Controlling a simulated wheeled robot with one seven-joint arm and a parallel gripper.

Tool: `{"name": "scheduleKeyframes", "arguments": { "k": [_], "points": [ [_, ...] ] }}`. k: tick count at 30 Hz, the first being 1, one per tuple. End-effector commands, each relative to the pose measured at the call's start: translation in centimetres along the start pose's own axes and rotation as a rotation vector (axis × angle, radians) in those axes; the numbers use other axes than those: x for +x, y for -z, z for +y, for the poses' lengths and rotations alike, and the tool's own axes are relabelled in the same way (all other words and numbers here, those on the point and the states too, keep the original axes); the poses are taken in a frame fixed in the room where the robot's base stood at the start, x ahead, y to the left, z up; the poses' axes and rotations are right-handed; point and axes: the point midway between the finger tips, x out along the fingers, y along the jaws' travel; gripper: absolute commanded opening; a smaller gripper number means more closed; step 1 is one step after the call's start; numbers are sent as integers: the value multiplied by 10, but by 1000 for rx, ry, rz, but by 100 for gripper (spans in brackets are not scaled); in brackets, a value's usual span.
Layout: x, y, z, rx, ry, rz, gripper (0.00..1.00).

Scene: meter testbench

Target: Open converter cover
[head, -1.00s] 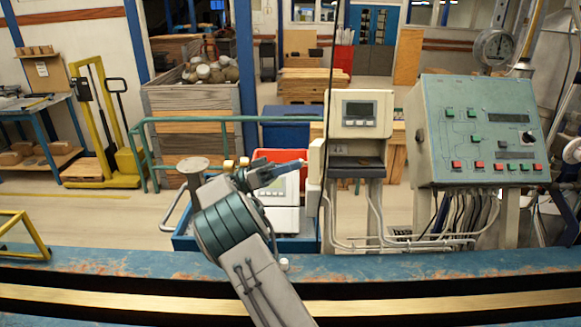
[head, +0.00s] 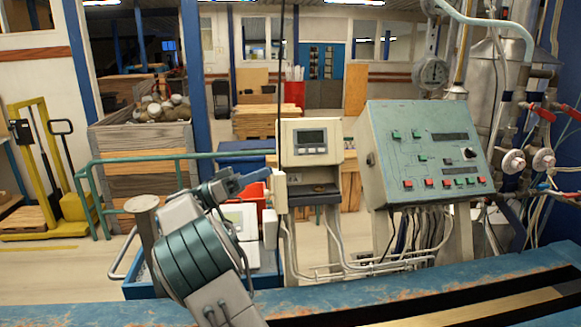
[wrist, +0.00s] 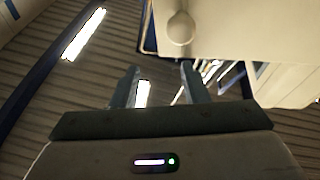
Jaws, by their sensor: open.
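The converter (head: 310,138) is a beige box with a small grey display, upright on posts at the middle of the head view. Below the display is a darker recessed part (head: 314,190). A narrow pale piece (head: 281,192) stands at its left side; I cannot tell whether this is the cover. My gripper (head: 262,176) is just left of the converter, jaws open and empty. In the wrist view the two fingers (wrist: 160,85) stand apart below a beige surface (wrist: 235,25) with a rounded knob (wrist: 180,30). Whether a finger touches it is unclear.
A sloped grey-green control panel (head: 425,155) with coloured buttons stands close right of the converter. Pipes and red valves (head: 540,115) are at far right. A blue worn beam (head: 430,285) crosses the front. A green rail (head: 140,157) stands behind at left.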

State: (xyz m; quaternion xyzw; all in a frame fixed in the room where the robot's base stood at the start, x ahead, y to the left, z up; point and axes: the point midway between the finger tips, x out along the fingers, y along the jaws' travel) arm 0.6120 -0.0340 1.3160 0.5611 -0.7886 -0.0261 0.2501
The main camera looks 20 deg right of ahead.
Motion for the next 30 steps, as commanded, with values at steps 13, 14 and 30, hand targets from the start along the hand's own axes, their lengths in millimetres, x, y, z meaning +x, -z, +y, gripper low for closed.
{"name": "scheduleKeyframes", "arguments": {
  "k": [13,14,30],
  "points": [
    [76,5,22,1,0,-2,41],
    [79,6,23,1,1,-2,41],
    [88,8,26,0,1,0,41]
  ]
}}
